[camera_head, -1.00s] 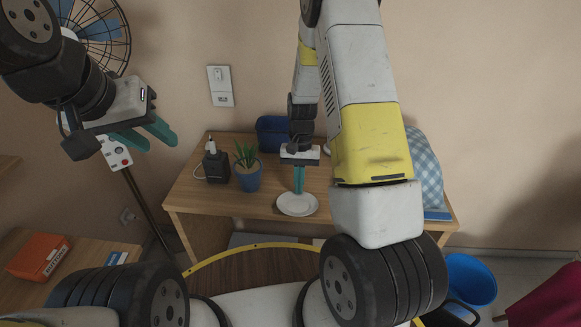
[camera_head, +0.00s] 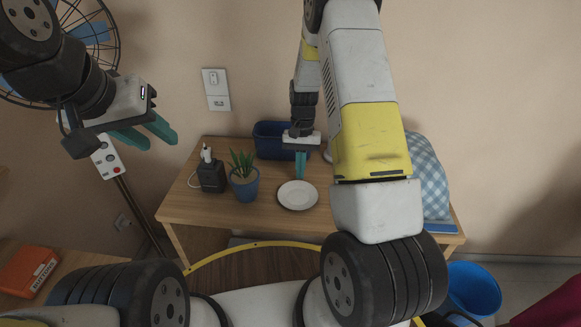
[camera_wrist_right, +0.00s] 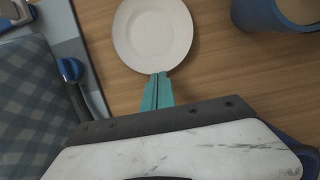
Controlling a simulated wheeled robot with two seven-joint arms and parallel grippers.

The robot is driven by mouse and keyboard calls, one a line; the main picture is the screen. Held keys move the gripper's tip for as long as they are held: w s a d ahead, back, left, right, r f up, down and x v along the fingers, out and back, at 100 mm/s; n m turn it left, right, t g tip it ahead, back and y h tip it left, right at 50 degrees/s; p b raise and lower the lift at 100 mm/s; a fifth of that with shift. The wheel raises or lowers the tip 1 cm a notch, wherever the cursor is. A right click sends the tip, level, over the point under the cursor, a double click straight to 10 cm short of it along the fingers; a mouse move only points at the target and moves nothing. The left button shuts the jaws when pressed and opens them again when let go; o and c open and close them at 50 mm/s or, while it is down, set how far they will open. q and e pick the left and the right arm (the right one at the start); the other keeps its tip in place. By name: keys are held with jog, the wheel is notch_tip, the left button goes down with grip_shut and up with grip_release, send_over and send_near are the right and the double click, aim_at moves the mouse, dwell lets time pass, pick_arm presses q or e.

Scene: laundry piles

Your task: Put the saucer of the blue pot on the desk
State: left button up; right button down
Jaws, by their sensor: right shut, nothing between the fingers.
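The white saucer (camera_head: 297,195) lies flat on the wooden desk (camera_head: 225,215), with nothing on it. The blue pot (camera_head: 244,188) with a spiky green plant stands on the desk to the left of the saucer. My right gripper (camera_head: 300,178) is shut and empty, its teal fingers above the desk just behind the saucer. In the right wrist view the shut fingertips (camera_wrist_right: 158,76) appear at the rim of the saucer (camera_wrist_right: 153,35), and the blue pot (camera_wrist_right: 275,14) shows at the top right. My left gripper (camera_head: 150,138) is open and empty, raised at the left away from the desk.
A black charger-like device (camera_head: 211,173) stands left of the pot. A dark blue bin (camera_head: 268,138) is at the back of the desk. A blue checked cloth item (camera_head: 428,180) lies at the right end. A blue bucket (camera_head: 473,287) stands on the floor at right.

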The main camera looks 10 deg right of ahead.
jog(key=v, duration=0.7)
jog(key=shift+r, duration=0.3)
